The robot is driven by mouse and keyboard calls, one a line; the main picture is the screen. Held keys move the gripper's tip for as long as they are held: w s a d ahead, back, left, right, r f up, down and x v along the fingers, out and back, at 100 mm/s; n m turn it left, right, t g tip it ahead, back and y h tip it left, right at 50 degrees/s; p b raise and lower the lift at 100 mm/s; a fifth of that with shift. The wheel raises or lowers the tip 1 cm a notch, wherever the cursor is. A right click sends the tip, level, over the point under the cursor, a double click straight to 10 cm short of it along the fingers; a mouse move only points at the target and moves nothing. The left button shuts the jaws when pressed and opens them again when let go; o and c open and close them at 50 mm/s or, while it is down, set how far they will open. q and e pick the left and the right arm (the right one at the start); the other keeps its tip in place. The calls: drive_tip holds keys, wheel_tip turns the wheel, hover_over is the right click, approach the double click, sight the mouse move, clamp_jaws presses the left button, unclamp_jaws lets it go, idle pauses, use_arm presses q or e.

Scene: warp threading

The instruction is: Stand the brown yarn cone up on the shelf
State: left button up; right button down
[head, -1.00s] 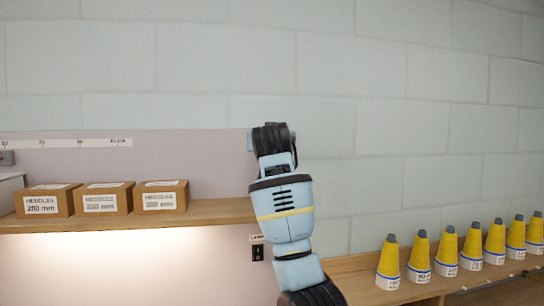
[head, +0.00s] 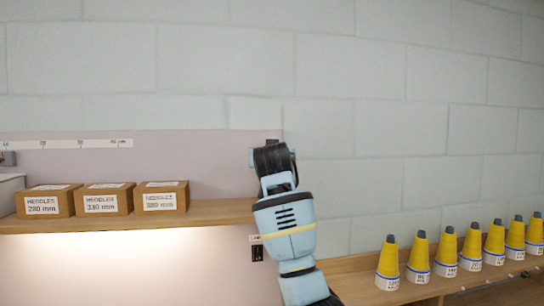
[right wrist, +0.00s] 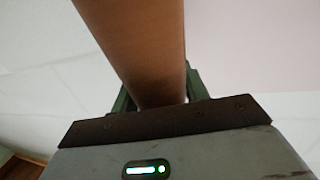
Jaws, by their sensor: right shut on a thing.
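The brown yarn cone (right wrist: 145,50) fills the upper middle of the right wrist view and is cut off by the top edge. My right gripper (right wrist: 158,92) is shut on it, with a dark green finger on each side. In the head view my right arm rises in the middle; its gripper and the cone are hidden behind the wrist. The wooden shelf (head: 226,210) runs across the left, and the arm stands in front of its right end. My left gripper is not in view.
Several cardboard heddle boxes (head: 103,202) stand on the shelf's left part. The shelf is bare between them and my arm. A lower wooden ledge (head: 362,278) at the right holds several yellow cones (head: 419,252) with white bases.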

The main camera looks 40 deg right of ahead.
drive_tip(key=c, duration=0.7)
unclamp_jaws()
drive_tip(key=v, duration=1.2)
